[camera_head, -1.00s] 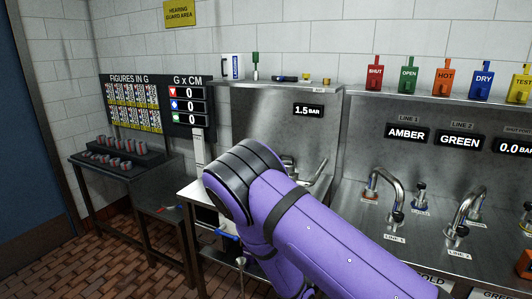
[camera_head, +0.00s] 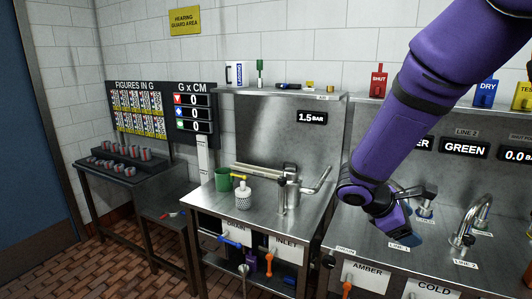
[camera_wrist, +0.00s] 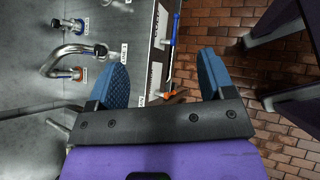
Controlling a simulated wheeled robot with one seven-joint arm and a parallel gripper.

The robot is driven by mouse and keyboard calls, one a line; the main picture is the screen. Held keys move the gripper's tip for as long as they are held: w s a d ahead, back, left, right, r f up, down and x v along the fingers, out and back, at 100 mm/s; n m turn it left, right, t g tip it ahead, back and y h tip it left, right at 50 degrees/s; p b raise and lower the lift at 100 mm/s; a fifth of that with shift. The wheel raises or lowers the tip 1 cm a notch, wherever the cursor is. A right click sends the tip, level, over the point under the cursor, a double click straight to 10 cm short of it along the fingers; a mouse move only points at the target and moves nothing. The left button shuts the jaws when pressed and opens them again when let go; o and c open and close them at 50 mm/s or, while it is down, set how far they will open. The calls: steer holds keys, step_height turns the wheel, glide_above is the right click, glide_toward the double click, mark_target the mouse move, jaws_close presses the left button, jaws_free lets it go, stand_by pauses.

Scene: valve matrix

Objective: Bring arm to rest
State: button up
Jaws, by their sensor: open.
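My purple arm comes down from the top right of the head view. It bends at a dark joint over the right-hand steel counter (camera_head: 385,243). My gripper (camera_wrist: 163,75) is open in the wrist view, with its two blue fingers well apart. Nothing is held between the fingers. In the head view the gripper (camera_head: 403,228) is partly hidden by the arm, above the counter's front part. The curved tap (camera_head: 462,225) stands to its right.
Orange valve handles (camera_head: 347,289) stick out at the front. A shelf (camera_head: 350,99) runs along the wall. Brick floor (camera_head: 125,260) is clear at left.

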steer(key=s+a+r+m+t+y, duration=0.2)
steer(key=s+r+m+t+y, duration=0.3)
steer(key=s+r+m+y, duration=0.5)
steer(key=s+r+m, duration=0.4)
steer(key=s+r, duration=0.3)
steer(key=s, duration=0.3)
steer(key=shift+s, duration=0.3)
steer(key=shift+f, duration=0.1)
steer(key=shift+c, duration=0.3)
